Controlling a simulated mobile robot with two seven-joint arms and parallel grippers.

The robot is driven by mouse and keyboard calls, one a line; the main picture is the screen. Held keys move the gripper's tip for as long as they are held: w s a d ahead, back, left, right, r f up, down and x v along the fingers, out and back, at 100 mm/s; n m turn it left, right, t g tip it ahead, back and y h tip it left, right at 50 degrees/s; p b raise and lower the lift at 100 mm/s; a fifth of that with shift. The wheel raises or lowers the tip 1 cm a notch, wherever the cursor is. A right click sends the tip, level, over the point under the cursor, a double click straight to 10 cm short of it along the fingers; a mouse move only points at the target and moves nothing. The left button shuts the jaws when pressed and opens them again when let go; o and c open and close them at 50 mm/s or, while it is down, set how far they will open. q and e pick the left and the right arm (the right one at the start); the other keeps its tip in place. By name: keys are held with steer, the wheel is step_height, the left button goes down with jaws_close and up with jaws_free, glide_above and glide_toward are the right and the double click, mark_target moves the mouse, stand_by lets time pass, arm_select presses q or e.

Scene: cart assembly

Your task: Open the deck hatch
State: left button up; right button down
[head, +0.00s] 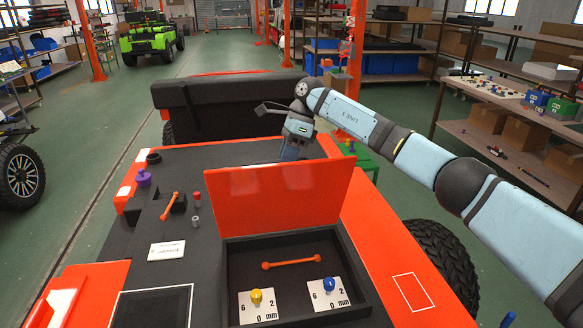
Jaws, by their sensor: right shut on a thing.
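The deck hatch (275,200) is a flat red panel on the red and black cart. It stands open, nearly upright, at the far side of a dark compartment (240,262). My right gripper (291,153) is behind the panel's top edge, shut on the hatch from its far side. Its fingertips and the contact are hidden by the panel. My left gripper is out of view.
Inside the compartment are an orange bar (291,263), a yellow knob (256,296) and a blue knob (328,284) on white plates. An orange lever (169,206) and a purple knob (144,178) stand on the deck at left. Shelves (500,150) line the right.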

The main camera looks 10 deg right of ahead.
steer(key=shift+w+d+f+g+b, duration=0.1)
steer(key=shift+w+f+g, duration=0.1)
steer(key=shift+w, duration=0.2)
steer(key=shift+w+a+f+g+b, duration=0.15)
steer(key=shift+w+f+g, duration=0.1)
steer(key=shift+w, duration=0.15)
steer(key=shift+w+d+f+g+b, duration=0.1)
steer(key=shift+w+d+f+g, duration=0.1)
steer(key=shift+w, duration=0.2)
steer(key=c, duration=1.4)
jaws_free()
steer(key=shift+c, duration=0.2)
steer(key=o, duration=0.3)
steer(key=shift+w+f, duration=0.1)
steer(key=shift+w, duration=0.1)
steer(key=shift+o, duration=0.4)
steer(key=shift+w+f, duration=0.15)
steer(key=shift+w, duration=0.15)
steer(key=v, duration=0.8)
steer(key=shift+s, duration=0.25)
